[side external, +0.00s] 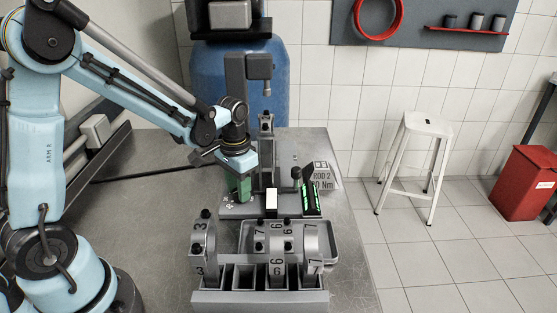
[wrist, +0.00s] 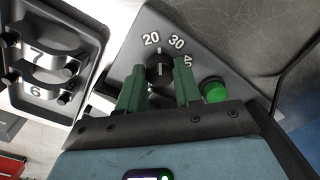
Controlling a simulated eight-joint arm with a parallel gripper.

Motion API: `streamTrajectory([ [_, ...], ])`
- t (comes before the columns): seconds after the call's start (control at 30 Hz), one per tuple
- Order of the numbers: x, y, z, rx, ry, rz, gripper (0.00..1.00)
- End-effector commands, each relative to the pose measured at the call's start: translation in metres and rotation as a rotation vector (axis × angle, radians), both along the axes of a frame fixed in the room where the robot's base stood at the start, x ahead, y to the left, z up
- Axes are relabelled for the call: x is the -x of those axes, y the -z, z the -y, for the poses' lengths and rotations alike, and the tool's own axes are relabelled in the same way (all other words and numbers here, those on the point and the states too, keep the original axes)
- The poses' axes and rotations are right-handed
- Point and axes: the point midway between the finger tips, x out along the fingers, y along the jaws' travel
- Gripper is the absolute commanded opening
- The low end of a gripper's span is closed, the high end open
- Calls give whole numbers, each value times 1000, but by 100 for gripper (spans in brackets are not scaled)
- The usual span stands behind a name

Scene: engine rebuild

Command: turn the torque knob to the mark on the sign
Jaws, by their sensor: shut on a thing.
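The torque knob (wrist: 159,70) is black and round, on a grey panel (wrist: 122,62) marked 20, 30 and 40. A white line on it points up in the wrist view, between 20 and 30. My gripper (wrist: 160,80) has its green fingers shut on the knob, one on each side. In the side view my gripper (side external: 244,188) is low at the left end of the grey fixture and hides the knob. The sign (side external: 324,178) stands behind the fixture at right. It reads "ROD 2" and a value ending in "0 Nm"; its first digit is hidden.
A green button (wrist: 214,90) sits close right of my fingers in the wrist view. A black unit with a green display (side external: 310,199) stands before the sign. A rack (side external: 258,296) with numbered bearing caps is in front. The bench left of the rack is clear.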

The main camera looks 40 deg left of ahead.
Motion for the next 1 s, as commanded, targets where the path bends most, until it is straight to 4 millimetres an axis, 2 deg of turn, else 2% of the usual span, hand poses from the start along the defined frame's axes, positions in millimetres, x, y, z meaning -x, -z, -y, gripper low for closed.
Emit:
streamTrajectory([
  [0.13,0,0,0,0,-2,0,4],
  [0.17,0,0,0,0,-2,0,36],
  [0.3,0,0,0,0,-2,0,57],
  [0.33,0,0,0,0,-3,0,60],
  [0.7,0,0,0,0,-28,0,60],
  [0.97,0,0,0,-1,-240,1,60],
  [1.0,0,-5,0,-1,-262,1,60],
])
